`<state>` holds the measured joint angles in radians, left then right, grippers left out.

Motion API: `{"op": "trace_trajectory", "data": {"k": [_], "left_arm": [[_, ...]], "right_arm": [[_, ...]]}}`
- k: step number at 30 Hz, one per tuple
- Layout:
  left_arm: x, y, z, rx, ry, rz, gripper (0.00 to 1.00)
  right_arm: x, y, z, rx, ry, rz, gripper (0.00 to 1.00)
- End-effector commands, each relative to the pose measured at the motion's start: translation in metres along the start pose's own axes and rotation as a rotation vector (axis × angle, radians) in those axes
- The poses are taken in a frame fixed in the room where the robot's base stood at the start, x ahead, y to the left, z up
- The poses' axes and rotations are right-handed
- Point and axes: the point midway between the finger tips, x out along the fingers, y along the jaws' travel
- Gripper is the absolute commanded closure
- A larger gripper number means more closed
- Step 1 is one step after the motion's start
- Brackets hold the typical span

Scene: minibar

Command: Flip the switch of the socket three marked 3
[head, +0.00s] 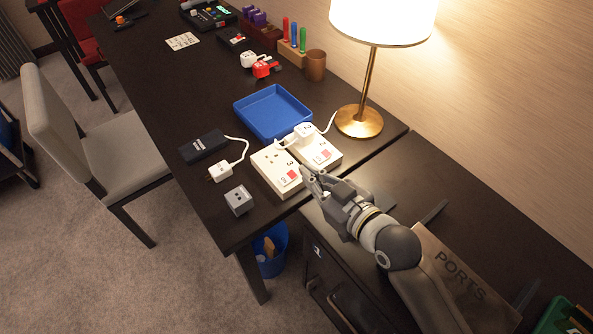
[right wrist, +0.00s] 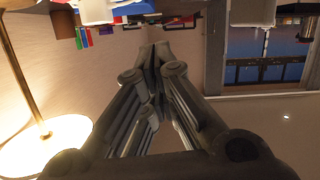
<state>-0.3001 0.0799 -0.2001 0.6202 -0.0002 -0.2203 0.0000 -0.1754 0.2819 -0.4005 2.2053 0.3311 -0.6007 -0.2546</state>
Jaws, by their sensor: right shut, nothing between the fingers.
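Two white socket blocks stand side by side near the front end of the dark table in the head view. The nearer socket block (head: 268,165) has an empty outlet, a mark that looks like a 3, and a red switch (head: 292,174). My left gripper is out of view.
A blue tray (head: 246,128) and a lit lamp (head: 358,121) stand behind the blocks. A black adapter (head: 203,146) with a white plug (head: 220,171) and a grey cube (head: 239,201) lie to the left.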

Motion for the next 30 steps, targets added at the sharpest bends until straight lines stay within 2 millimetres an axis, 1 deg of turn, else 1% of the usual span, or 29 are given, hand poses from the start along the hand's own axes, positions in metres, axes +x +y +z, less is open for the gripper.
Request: {"op": "trace_trajectory", "data": {"k": [1,3,9,12,15,18,30], "left_arm": [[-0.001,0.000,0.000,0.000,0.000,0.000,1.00],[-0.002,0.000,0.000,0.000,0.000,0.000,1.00],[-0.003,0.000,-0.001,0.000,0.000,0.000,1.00],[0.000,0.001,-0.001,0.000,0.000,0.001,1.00],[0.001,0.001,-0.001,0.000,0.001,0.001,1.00],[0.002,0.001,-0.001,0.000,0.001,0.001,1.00],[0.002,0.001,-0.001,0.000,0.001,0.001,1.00]], "right_arm": [[0.012,0.000,-0.002,0.001,0.003,0.001,1.00],[0.027,0.001,-0.002,0.002,0.002,0.001,1.00],[0.065,0.000,-0.002,0.001,0.002,0.000,1.00],[0.068,0.000,0.019,0.000,-0.005,-0.001,1.00],[0.070,0.000,0.029,-0.001,-0.003,-0.001,1.00],[0.072,0.000,0.036,0.000,-0.001,-0.001,1.00],[0.072,0.000,0.039,0.000,0.000,-0.001,1.00]]}}
